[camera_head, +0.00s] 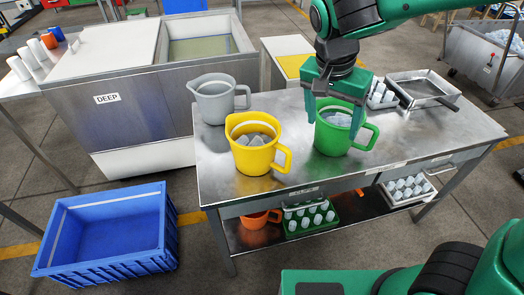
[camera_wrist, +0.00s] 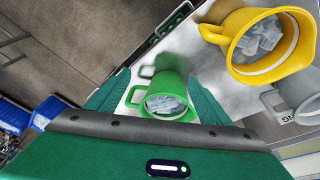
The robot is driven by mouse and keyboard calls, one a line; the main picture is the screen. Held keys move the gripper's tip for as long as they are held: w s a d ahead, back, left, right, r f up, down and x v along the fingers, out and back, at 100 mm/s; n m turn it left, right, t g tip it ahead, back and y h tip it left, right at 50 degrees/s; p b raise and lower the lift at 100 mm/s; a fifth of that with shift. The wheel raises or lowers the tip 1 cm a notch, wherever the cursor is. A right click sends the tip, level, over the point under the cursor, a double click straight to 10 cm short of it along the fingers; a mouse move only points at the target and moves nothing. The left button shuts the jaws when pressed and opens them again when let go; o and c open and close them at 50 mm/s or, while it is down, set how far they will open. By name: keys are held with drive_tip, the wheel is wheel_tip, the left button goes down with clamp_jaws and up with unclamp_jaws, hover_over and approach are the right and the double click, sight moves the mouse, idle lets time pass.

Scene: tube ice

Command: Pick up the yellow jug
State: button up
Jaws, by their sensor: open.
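The yellow jug (camera_head: 255,152) stands upright on the steel table, with pale ice pieces inside and its handle to the right. In the wrist view the yellow jug (camera_wrist: 262,72) is at the upper right, outside my fingers. My gripper (camera_head: 338,112) is open above the green jug (camera_head: 335,140), to the right of the yellow jug. In the wrist view the green jug (camera_wrist: 160,92) shows between the fingers of my gripper (camera_wrist: 155,95), with ice inside. I cannot tell whether the fingers touch the green jug.
A grey jug (camera_head: 214,105) stands behind and left of the yellow jug. A blue crate (camera_head: 75,258) is on the floor. The table's front left is clear.

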drive_tip(key=t, duration=0.1)
approach(280, 146)
drive_tip(key=d, duration=0.2)
drive_tip(key=a, duration=0.1)
drive_tip(key=x, duration=0.7)
drive_tip(key=a+x, duration=0.1)
drive_tip(key=x, duration=0.2)
drive_tip(key=shift+d+f, duration=0.1)
drive_tip(key=shift+f, duration=0.3)
drive_tip(key=shift+s, duration=0.1)
drive_tip(key=shift+c, duration=0.5)
drive_tip(key=c, duration=1)
drive_tip(key=shift+r, duration=0.1)
drive_tip(key=c, duration=0.3)
